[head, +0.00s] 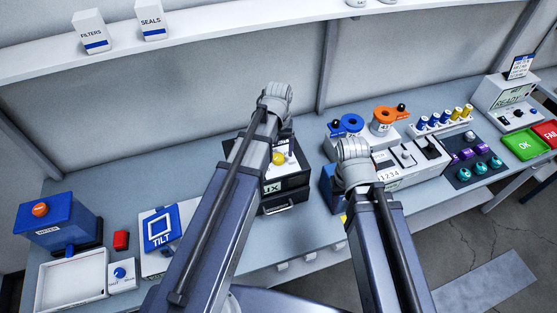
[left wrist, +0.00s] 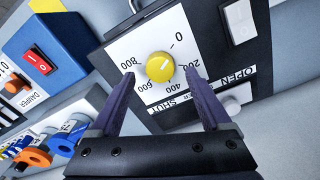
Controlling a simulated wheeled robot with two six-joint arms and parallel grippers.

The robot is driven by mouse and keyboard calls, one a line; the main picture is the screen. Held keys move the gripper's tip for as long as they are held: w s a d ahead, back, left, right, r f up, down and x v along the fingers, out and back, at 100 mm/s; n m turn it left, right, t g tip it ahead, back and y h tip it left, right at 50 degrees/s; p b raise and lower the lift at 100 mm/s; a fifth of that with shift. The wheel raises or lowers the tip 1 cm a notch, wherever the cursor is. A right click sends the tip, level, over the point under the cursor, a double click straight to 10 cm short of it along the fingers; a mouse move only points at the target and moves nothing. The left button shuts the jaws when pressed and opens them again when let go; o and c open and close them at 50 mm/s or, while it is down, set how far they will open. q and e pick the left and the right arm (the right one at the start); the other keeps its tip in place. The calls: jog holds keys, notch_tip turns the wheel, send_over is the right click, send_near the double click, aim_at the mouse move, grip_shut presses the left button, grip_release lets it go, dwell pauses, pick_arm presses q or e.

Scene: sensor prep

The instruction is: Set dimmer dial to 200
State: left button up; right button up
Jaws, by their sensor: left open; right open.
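The yellow dimmer dial (left wrist: 160,66) sits on a white face with marks from 0 to 800 in the left wrist view. The 200 mark (left wrist: 193,72) is at its right, partly behind a finger. I cannot clearly read where the dial points. My left gripper (left wrist: 160,75) is open, its two fingers on either side of the dial. I cannot tell whether they touch it. The dial also shows in the head view (head: 279,158), on a dark box marked UX (head: 285,190). My right arm ends right of this box, its jaws hidden behind the wrist.
A blue box with a red switch (left wrist: 38,60) and a DAMPER label stand beside the dial box. In the head view, a TILT panel (head: 160,232) stands left and several knobs (head: 480,160) right.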

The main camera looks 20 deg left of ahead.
aim_at(278, 159)
pick_arm(q)
jog(key=shift+f+b, duration=0.95)
jog(key=shift+f, duration=0.5)
pick_arm(e)
notch_tip(278, 159, down, 3)
jog(key=shift+r, duration=0.1)
pick_arm(q)
jog(key=shift+c, duration=0.4)
grip_shut()
